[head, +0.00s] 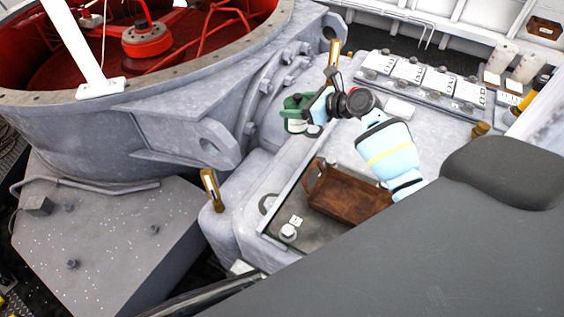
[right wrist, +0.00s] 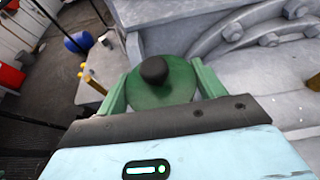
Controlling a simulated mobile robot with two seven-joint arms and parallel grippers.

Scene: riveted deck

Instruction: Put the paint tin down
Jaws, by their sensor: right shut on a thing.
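The paint tin (head: 297,125) looks green on top with a paler body, and is small in the head view. My right gripper (head: 296,108) is shut on it, with a green finger on either side. In the right wrist view the tin (right wrist: 165,92) shows a round green top with a black knob, between the fingers. The tin looks upright beside the large grey casting. I cannot tell whether its base touches the grey surface or hangs just above it. My left gripper is not in view.
A brown wooden tray (head: 365,201) lies on the grey deck below my right arm. A panel with white labels (head: 410,72) stands behind it. A large grey ring (head: 190,85) with a red interior blocks the left. Some bare grey deck (head: 335,140) lies between tin and tray.

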